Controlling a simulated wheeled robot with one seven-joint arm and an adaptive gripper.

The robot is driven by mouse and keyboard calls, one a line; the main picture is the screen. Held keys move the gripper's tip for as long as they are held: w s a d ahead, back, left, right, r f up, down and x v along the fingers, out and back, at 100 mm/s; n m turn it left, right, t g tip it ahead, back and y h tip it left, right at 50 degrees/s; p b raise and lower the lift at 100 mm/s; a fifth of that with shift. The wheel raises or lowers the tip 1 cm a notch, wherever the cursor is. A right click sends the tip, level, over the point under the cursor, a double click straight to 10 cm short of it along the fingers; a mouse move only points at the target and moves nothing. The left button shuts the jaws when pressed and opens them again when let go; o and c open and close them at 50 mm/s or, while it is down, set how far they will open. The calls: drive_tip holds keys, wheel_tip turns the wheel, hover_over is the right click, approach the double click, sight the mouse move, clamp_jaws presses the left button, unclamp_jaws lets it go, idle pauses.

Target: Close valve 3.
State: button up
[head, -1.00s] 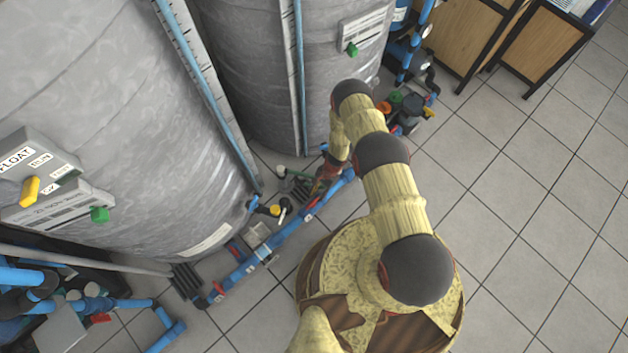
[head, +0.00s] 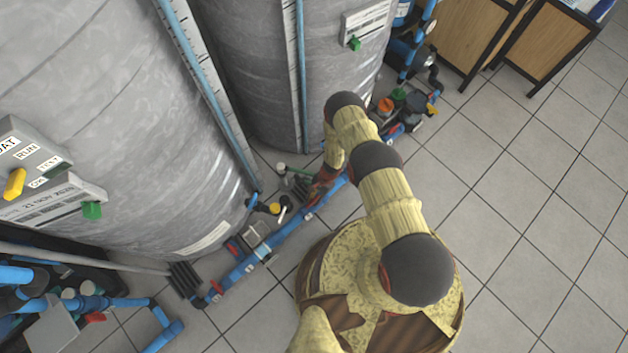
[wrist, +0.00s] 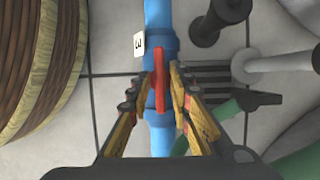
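Valve 3 has a red handle (wrist: 160,82) on a blue pipe (wrist: 160,15), with a white tag (wrist: 139,43) reading "3" beside it in the wrist view. The handle runs roughly along the pipe. My gripper (wrist: 164,72) has one finger on each side of the handle, partly open, with narrow gaps visible. I cannot tell if either finger touches it. In the head view my gripper (head: 320,190) is low over the blue floor pipe (head: 285,235), and my arm partly hides the valve.
Two large grey tanks (head: 110,130) stand behind the pipe. Other fittings, including a yellow-topped one (head: 275,208) and a black ribbed block (head: 184,279), sit close by. Tiled floor (head: 520,220) is clear at right.

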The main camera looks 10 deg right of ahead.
clamp_jaws()
drive_tip(key=shift+r+m+p, duration=0.1)
drive_tip(key=shift+m+p, duration=0.2)
drive_tip(key=shift+p, duration=0.15)
drive_tip(key=m+p, duration=0.1)
drive_tip(key=p, duration=0.1)
drive_tip(key=m+t+p, duration=0.1)
drive_tip(key=shift+s+d+r+m+y+p, duration=0.1)
drive_tip(key=shift+r+m+y+p, duration=0.05)
drive_tip(key=shift+m+y+p, duration=0.2)
drive_tip(key=m+t+p, duration=0.1)
drive_tip(key=m+p, duration=0.1)
drive_tip(key=m+t+p, duration=0.1)
drive_tip(key=m+p, duration=0.2)
drive_tip(key=shift+s, duration=0.2)
drive_tip(key=m+t+p, duration=0.1)
drive_tip(key=m+p, duration=0.1)
drive_tip(key=m+t+p, duration=0.1)
drive_tip(key=m, duration=0.2)
drive_tip(key=shift+s+m+p, duration=0.15)
drive_tip(key=shift+m+p, duration=0.2)
drive_tip(key=shift+f+m+t+h+p, duration=0.2)
drive_tip(key=shift+m+h, duration=0.25)
drive_tip(key=shift+m, duration=0.5)
drive_tip(key=shift+f+m+t+h+p, duration=0.1)
drive_tip(key=shift+m+t+h+p, duration=0.25)
drive_tip(key=shift+m, duration=0.6)
